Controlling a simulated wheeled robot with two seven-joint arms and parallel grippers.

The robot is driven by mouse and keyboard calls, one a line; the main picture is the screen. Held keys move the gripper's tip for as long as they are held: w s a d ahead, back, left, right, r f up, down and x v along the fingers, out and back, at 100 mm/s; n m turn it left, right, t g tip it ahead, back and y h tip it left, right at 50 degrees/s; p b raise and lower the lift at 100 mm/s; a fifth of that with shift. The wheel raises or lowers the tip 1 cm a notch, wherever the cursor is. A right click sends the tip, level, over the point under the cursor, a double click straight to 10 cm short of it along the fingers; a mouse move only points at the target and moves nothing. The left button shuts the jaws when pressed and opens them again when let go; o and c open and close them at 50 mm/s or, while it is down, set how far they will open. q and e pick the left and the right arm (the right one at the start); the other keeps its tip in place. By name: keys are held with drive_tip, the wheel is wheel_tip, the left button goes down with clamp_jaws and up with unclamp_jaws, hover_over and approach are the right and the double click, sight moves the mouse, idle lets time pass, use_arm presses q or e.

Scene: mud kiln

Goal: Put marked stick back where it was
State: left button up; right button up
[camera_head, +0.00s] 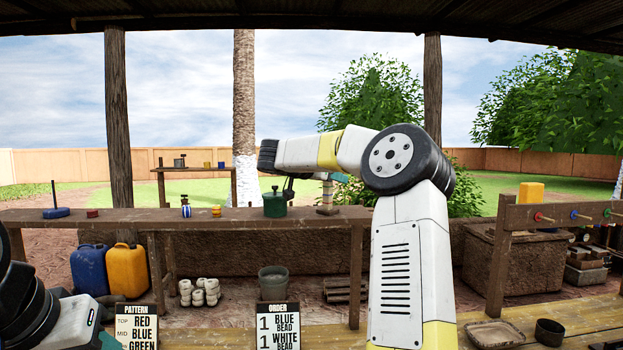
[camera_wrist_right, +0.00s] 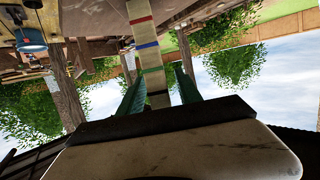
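The marked stick is pale with red, blue and green bands. In the right wrist view the stick (camera_wrist_right: 155,83) runs between the two teal fingers of my right gripper (camera_wrist_right: 160,78), which stand apart with gaps beside it. In the head view the stick (camera_head: 327,190) is upright on the long shelf, above a small brown base (camera_head: 327,211); its top is hidden by my right arm. My right gripper is mostly hidden behind my arm there. My left gripper (camera_head: 108,341) is at the bottom left, mostly cut off, so its opening is not visible.
The long shelf (camera_head: 140,218) also holds a green pot (camera_head: 275,204), a striped blue item (camera_head: 186,210), a yellow item (camera_head: 216,211) and a blue base with a rod (camera_head: 56,212). PATTERN (camera_head: 137,328) and ORDER (camera_head: 279,328) signs stand in front. A bead rack (camera_head: 500,260) is at right.

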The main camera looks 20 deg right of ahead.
drive_tip(key=v, duration=1.2)
drive_tip(key=shift+r, duration=0.25)
